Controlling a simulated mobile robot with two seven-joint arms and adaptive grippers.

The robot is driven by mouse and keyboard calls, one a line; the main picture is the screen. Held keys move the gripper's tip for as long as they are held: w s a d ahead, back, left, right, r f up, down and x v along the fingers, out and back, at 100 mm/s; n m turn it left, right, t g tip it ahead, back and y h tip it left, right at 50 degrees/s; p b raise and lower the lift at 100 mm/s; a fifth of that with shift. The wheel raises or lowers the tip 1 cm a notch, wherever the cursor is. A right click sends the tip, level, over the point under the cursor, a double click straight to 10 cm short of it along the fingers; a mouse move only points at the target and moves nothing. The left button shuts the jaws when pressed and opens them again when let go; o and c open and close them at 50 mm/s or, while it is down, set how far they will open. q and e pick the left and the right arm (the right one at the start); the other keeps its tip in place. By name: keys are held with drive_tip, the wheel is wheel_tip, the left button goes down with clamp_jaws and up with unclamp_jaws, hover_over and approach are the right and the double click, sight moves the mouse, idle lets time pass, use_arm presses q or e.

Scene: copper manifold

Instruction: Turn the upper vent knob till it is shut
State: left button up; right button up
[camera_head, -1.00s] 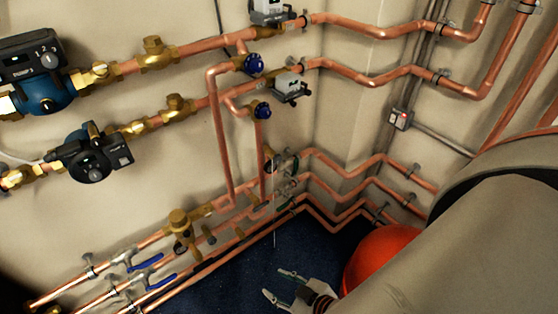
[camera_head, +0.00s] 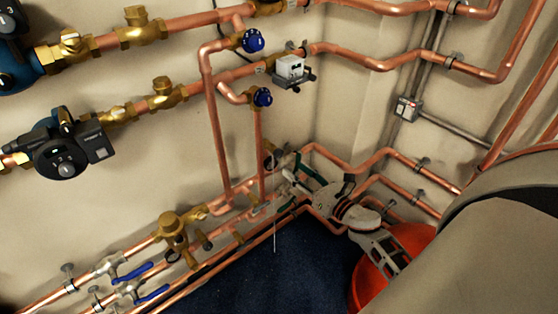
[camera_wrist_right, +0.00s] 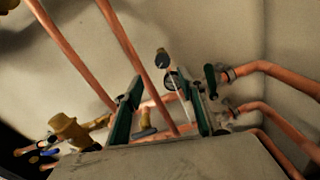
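Two blue round knobs sit on brass fittings, the upper blue knob (camera_head: 253,40) above the lower blue knob (camera_head: 262,97). A dark round knob (camera_wrist_right: 162,60) and a green lever (camera_wrist_right: 210,80) sit on the lower pipework in the right wrist view. No label shows which knob is the vent knob. My right gripper (camera_head: 287,182) is in front of the lower corner pipes, well below the blue knobs. Its two green-padded fingers stand apart in the right wrist view (camera_wrist_right: 160,90), with nothing clearly held. It partly hides the fittings there. My left gripper is not in view.
Copper pipes run along both walls, with vertical pipes (camera_head: 215,140) left of my gripper. A pump (camera_head: 65,150) is at the left. Blue-handled valves (camera_head: 130,272) are low at the left. An orange-red rounded object (camera_head: 375,285) is beside my right arm. The dark floor (camera_head: 270,265) is clear.

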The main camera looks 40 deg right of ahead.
sight(280, 156)
drive_tip(key=shift+n, duration=0.9)
drive_tip(key=w, duration=0.8)
drive_tip(key=shift+w, duration=0.25)
drive_tip(key=c, duration=1.1)
